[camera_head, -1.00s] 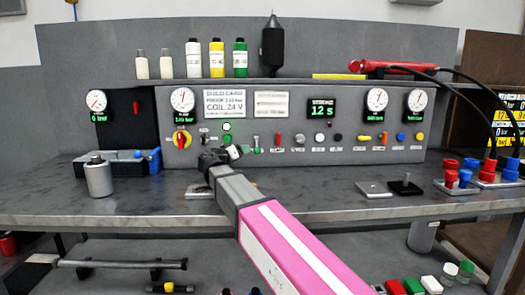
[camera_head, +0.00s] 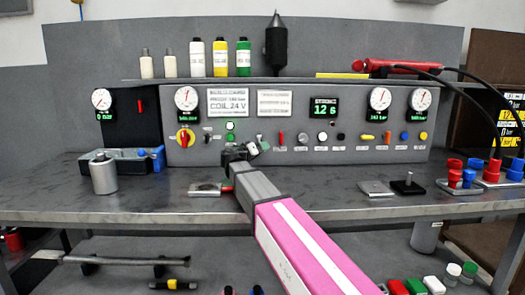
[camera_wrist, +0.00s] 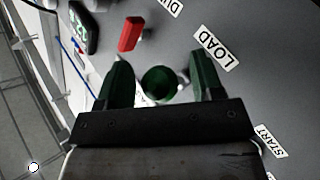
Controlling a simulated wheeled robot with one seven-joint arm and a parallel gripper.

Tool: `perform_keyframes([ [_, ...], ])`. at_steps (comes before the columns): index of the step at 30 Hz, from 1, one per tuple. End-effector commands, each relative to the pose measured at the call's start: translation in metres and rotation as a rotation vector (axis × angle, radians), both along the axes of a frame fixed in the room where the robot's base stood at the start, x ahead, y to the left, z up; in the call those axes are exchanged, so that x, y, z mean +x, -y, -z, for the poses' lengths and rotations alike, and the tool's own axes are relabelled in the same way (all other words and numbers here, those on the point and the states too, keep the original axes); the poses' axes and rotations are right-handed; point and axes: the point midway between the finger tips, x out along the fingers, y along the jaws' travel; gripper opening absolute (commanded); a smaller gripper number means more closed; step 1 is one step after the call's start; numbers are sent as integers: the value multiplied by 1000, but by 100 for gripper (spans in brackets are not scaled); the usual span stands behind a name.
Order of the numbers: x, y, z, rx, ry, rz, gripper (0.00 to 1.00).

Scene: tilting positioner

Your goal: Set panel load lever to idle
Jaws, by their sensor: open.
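My gripper (camera_head: 250,150) is at the front of the grey control panel (camera_head: 345,155), left of the red lever. In the wrist view its two dark green fingers (camera_wrist: 160,75) are open. A round dark green knob (camera_wrist: 160,82) shows end-on between them, with space on both sides; I cannot tell whether either finger touches it. The LOAD label (camera_wrist: 216,46) is right beside this knob. The knob's shaft and its tilt are hidden. In the head view my gripper covers this part of the panel.
A red lever (camera_wrist: 130,34) stands close to the left finger; it also shows in the head view (camera_head: 282,139). A START label (camera_wrist: 268,141) lies to the lower right. A red-and-yellow rotary switch (camera_head: 185,138) is left. A grey cylinder (camera_head: 104,174) stands on the bench.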

Motion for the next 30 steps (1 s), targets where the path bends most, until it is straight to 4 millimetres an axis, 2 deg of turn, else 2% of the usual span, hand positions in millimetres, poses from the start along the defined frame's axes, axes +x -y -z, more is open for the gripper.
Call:
perform_keyframes([
  [4,9,8,0,0,0,-1,61],
  [14,10,10,0,0,0,-1,61],
  [16,10,10,0,0,0,-1,45],
  [20,10,10,0,0,0,-1,2],
  [21,10,10,0,0,0,-1,0],
  [30,9,10,-3,0,-35,-1,0],
])
